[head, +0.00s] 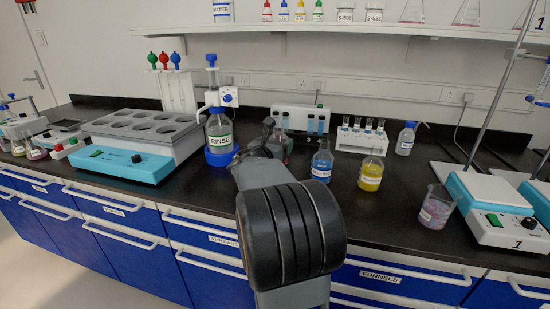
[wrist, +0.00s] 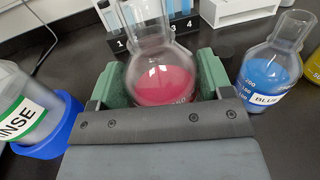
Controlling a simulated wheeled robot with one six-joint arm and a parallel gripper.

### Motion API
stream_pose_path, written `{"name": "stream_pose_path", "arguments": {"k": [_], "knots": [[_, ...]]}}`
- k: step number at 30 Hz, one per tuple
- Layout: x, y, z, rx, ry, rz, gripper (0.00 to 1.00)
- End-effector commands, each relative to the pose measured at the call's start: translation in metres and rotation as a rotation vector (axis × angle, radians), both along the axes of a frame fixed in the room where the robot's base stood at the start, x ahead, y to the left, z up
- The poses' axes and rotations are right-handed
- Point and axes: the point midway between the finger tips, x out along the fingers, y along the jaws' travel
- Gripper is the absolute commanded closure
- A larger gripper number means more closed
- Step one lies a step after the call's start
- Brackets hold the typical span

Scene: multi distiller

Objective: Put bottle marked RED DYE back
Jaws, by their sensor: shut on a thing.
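A clear flask of red liquid (wrist: 160,84) stands upright between the green-padded fingers of my gripper (wrist: 161,75) in the wrist view. The fingers are shut on its round body, one on each side. Its front lower part is hidden by my gripper, and no RED DYE label is readable. In the head view the red flask (head: 287,149) is partly hidden behind my gripper, over the black bench. I cannot tell whether its base touches the bench. A flask of blue liquid (head: 322,162) stands close to its right, also in the wrist view (wrist: 271,68).
A RINSE bottle in a blue holder (head: 221,158) is close on the left. A yellow flask (head: 371,175), a beaker (head: 434,208) and a hotplate (head: 490,207) stand to the right. Tube racks (head: 360,139) are behind. Small coloured-cap bottles (head: 300,12) stand on the shelf (head: 350,29).

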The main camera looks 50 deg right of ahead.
Motion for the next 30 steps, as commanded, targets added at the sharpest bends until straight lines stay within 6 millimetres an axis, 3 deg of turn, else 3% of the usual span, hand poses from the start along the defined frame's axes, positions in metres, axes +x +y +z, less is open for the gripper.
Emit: {"name": "stream_pose_path", "arguments": {"k": [8,16,29,30], "knots": [[0.009,-0.002,-0.009,-0.002,-0.002,0.002,0.66],[0.012,-0.003,-0.043,-0.001,0.000,0.001,0.66],[0.012,-0.003,-0.048,-0.002,-0.003,0.001,0.66],[0.012,-0.003,-0.048,0.000,-0.001,0.002,0.25]]}}
